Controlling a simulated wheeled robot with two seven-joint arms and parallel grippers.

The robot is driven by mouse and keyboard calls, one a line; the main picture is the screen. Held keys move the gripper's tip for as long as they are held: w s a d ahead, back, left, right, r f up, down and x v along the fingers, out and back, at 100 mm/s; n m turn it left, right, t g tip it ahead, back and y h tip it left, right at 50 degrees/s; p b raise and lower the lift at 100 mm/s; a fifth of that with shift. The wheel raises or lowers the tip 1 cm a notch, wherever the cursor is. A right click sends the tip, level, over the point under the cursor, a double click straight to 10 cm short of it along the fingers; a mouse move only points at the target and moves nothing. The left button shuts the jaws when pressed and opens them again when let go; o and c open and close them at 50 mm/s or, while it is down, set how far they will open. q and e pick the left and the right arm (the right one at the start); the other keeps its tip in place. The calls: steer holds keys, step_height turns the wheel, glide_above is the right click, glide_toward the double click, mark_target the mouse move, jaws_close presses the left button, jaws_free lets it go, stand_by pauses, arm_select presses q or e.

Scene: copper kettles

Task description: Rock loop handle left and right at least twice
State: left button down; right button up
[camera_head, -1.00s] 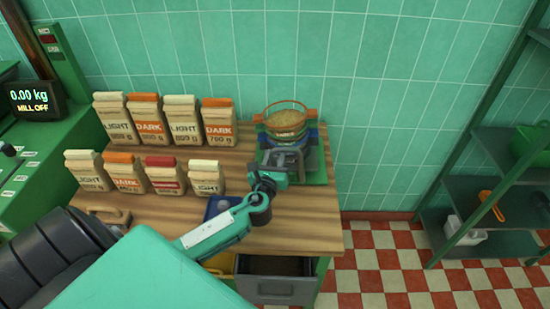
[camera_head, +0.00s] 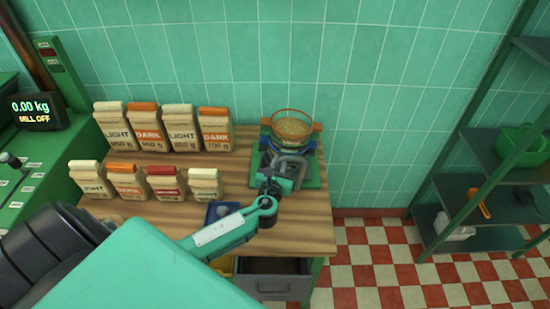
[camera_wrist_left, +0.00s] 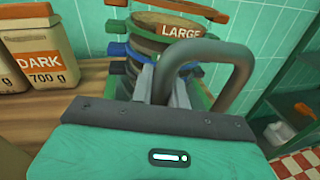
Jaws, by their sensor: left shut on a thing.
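A stack of round sieves (camera_head: 292,130) with orange, blue and green rims stands at the back right of the wooden table. Its top sieve (camera_wrist_left: 175,28) holds a grainy, tan material and has a label reading LARGE in the left wrist view. The grey loop handle (camera_head: 293,163) is in front of the stack and leans right; it also shows as a thick arch in the left wrist view (camera_wrist_left: 237,70). My left gripper (camera_head: 279,178) is shut on the loop handle; the hand's body hides the grip itself in the wrist view. My right gripper is not in view.
Several paper bags (camera_head: 150,128) stand in two rows left of the stack. A blue item (camera_head: 218,211) lies near my left forearm. A grey drawer (camera_head: 272,280) is below the table's front edge. A green shelf rack (camera_head: 465,215) stands at the right.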

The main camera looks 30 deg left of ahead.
arm_select(q)
steer(key=shift+w+d, duration=0.1)
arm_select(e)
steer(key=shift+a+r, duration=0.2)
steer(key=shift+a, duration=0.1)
arm_select(q)
steer(key=c, duration=1.4)
jaws_free()
